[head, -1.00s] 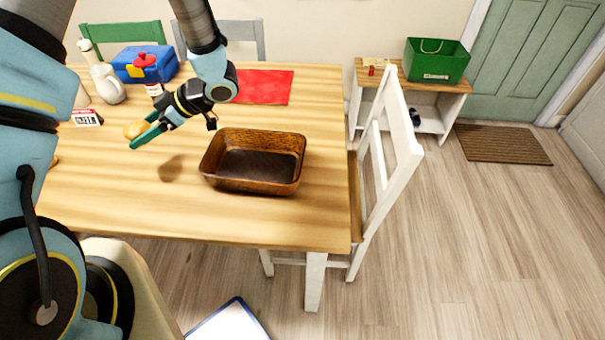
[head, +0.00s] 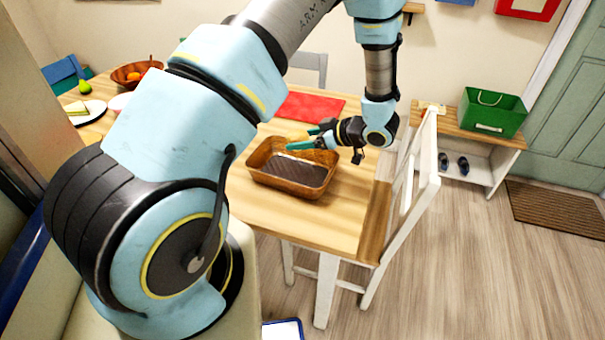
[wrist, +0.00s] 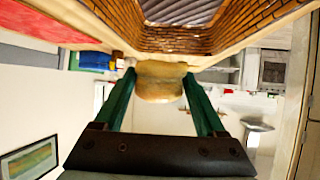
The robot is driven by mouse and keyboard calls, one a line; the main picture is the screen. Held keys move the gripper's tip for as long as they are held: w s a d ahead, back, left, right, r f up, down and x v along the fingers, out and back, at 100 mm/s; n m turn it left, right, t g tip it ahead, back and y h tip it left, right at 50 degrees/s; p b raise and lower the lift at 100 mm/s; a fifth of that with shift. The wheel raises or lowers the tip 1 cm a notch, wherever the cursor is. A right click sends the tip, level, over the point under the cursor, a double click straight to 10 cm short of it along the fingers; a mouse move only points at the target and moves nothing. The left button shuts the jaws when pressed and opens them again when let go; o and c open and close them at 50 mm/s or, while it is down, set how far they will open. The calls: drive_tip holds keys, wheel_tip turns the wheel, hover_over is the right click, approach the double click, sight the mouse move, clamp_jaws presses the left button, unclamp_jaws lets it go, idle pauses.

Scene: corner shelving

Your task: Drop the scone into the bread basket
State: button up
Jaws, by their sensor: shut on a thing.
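The scone (wrist: 160,82) is a tan, rounded piece held between the two green fingers of my gripper (wrist: 160,90) in the wrist view. My gripper also shows in the head view (head: 308,143), over the far right part of the bread basket (head: 290,186). The scone is mostly hidden there by the fingers. The basket is a brown, woven, rectangular tray with a dark inside, and no item shows in its visible part. It also fills the top of the wrist view (wrist: 200,40). The gap between scone and basket is hard to judge.
The basket stands on the wooden table (head: 335,222). A red mat (head: 310,106) lies behind it. A white chair (head: 415,190) stands at the table's right side. A plate with a sandwich (head: 80,110) and a fruit bowl (head: 135,74) are at the far left.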

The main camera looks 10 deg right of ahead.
drive_tip(key=b, duration=0.4)
hover_over(302, 173)
wheel_tip(302, 173, down, 5)
drive_tip(key=shift+w+f, duration=0.1)
drive_tip(key=shift+w, duration=0.05)
drive_tip(key=o, duration=1.3)
drive_tip(key=b+v, duration=0.2)
drive_tip(key=v, duration=0.9)
